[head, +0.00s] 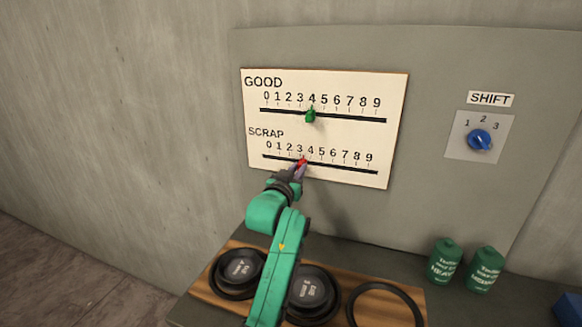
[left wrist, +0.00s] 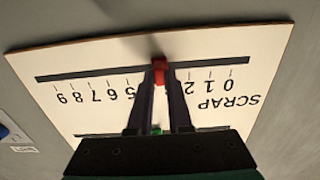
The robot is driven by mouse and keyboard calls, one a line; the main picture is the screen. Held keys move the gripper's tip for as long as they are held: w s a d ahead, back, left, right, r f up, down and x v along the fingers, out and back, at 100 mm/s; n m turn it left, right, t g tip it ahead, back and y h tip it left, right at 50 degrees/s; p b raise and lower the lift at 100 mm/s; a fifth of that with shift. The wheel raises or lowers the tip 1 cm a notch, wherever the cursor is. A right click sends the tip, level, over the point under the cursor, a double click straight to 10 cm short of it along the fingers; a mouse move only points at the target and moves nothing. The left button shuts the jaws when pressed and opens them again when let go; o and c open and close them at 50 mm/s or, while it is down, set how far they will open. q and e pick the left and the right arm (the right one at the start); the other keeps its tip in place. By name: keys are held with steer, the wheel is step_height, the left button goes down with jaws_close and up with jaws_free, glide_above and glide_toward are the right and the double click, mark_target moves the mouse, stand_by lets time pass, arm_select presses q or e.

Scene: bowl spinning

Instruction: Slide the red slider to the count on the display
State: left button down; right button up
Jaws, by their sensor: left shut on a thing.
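The red slider (head: 302,162) sits on the lower track, labelled SCRAP, close to the 3 mark in the head view. My left gripper (head: 299,170) reaches up to it and is shut on it. In the left wrist view, which shows the panel upside down, the red slider (left wrist: 160,70) is between the fingertips (left wrist: 161,82). The fingers hide the digits nearest it. The white scale panel (head: 345,133) also carries a green slider (head: 310,116) near 4 on the GOOD track. No count display is readable in these views. My right gripper is out of view.
A blue SHIFT knob (head: 479,140) is on the wall panel at right. Below, a wooden board (head: 237,245) holds dark round discs (head: 240,268) and an empty black ring (head: 385,291). Two green canisters (head: 444,259) stand to the right. A blue object (head: 569,306) is at the lower right.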

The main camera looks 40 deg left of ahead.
arm_select(q)
steer(key=shift+a, duration=0.15)
steer(key=shift+s+a, duration=0.15)
steer(key=shift+a, duration=0.15)
steer(key=c, duration=0.8)
jaws_free()
steer(key=shift+a+f, duration=0.1)
steer(key=shift+a, duration=0.15)
steer(key=shift+c, duration=0.2)
steer(key=p+v, duration=0.4)
steer(key=v, duration=1)
steer(key=shift+s+d, duration=0.3)
steer(key=shift+d, duration=0.15)
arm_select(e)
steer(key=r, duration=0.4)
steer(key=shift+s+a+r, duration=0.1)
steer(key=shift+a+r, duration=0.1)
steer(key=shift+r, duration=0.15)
arm_select(q)
steer(key=shift+w, duration=0.1)
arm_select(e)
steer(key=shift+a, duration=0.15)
